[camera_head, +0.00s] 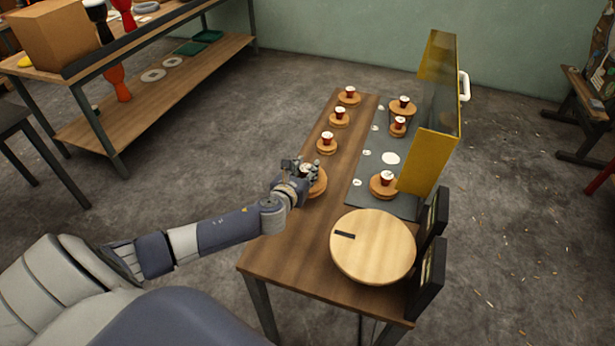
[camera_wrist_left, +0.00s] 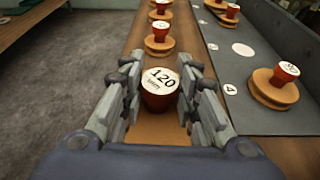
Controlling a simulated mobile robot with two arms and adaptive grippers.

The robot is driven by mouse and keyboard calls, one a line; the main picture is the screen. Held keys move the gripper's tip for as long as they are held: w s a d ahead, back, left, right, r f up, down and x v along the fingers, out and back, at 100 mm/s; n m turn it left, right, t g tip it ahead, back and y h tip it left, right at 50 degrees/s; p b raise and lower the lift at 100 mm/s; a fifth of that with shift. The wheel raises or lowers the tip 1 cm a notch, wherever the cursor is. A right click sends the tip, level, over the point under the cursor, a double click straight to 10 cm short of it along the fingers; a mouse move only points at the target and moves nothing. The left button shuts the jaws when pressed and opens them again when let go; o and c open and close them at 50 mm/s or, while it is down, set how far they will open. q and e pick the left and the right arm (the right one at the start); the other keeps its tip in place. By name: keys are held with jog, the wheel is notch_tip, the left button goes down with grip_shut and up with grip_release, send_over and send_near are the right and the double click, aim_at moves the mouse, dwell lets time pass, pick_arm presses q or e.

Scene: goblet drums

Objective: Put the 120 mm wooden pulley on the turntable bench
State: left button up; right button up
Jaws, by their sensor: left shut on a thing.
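The 120 mm wooden pulley (camera_head: 318,186) is a round wooden disc with a red knob whose white top reads 120 (camera_wrist_left: 161,79). My left gripper (camera_head: 301,168) is shut on the red knob, with one finger on each side of it in the left wrist view (camera_wrist_left: 160,95). The gripper hides part of the pulley, and I cannot tell whether the disc touches the wood below. The turntable bench (camera_head: 285,247) is a long wooden table. A pale round turntable (camera_head: 373,248) with a dark mark sits at its near end. My right gripper is not in view.
Several smaller red-knobbed pulleys (camera_head: 326,146) stand in a row beyond the gripper. More, including one (camera_head: 383,188), stand on a grey panel (camera_head: 365,178) with white marks. A yellow-edged clear guard (camera_head: 440,110) rises at right. Black upright parts (camera_head: 430,275) stand beside the turntable.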

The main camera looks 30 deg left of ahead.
pick_arm(q)
notch_tip(320, 180, down, 3)
jog(key=shift+w+r+b, duration=0.1)
jog(key=shift+b, duration=0.2)
jog(key=shift+f, duration=0.7)
jog(key=o, duration=1)
jog(key=shift+c, duration=0.2)
jog(key=shift+o, duration=1)
jog(key=shift+r, duration=0.15)
jog(key=shift+s, duration=0.2)
jog(key=v, duration=1.1)
jog(key=shift+s+r, duration=0.25)
jog(key=shift+s, duration=0.05)
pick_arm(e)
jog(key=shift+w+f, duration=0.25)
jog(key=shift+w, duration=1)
